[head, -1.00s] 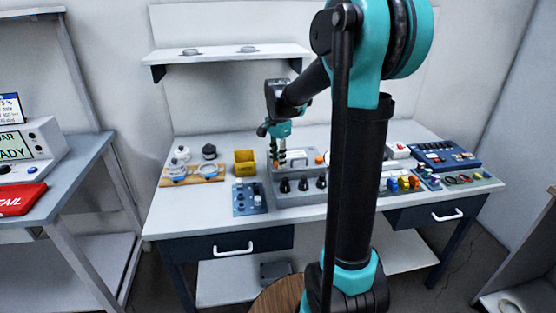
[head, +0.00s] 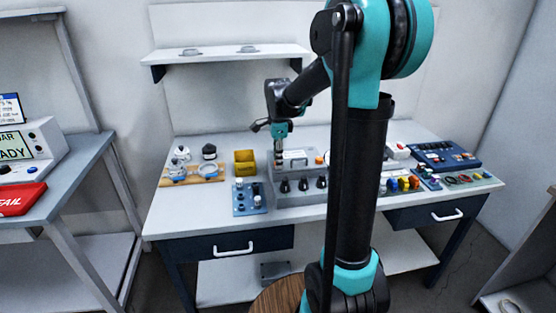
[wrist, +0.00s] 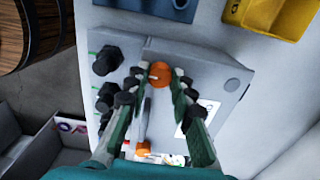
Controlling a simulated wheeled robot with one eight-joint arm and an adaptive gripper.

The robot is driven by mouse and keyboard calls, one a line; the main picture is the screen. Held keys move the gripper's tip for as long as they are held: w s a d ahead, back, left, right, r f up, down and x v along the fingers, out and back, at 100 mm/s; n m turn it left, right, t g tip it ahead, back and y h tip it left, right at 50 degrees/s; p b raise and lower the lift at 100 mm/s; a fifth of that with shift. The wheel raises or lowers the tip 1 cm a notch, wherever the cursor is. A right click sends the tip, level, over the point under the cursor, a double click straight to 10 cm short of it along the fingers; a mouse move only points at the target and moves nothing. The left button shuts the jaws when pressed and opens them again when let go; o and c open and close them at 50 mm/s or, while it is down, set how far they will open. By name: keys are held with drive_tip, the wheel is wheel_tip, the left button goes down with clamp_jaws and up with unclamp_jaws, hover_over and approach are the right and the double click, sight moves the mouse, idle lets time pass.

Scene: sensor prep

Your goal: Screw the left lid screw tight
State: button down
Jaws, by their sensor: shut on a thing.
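The left lid screw is an orange round head (wrist: 159,73) on the grey lid of a box in the wrist view. My gripper (wrist: 159,78) has one finger on each side of it and is shut on it. In the head view my gripper (head: 279,158) points down at the left end of the grey box (head: 310,198), and the left screw is hidden there. The right lid screw, also orange (head: 320,160), stands at the lid's other end; an orange part also shows low between the fingers in the wrist view (wrist: 143,149).
Black knobs (head: 303,184) line the box front. A blue tray with small posts (head: 240,211) and a yellow bin (head: 244,168) stand left of the box. A wooden board with ring parts (head: 215,176) is farther left. Coloured parts and a blue rack (head: 440,160) fill the right side.

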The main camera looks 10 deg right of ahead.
drive_tip(key=c, duration=1.3)
unclamp_jaws()
wheel_tip(320, 180, up, 12)
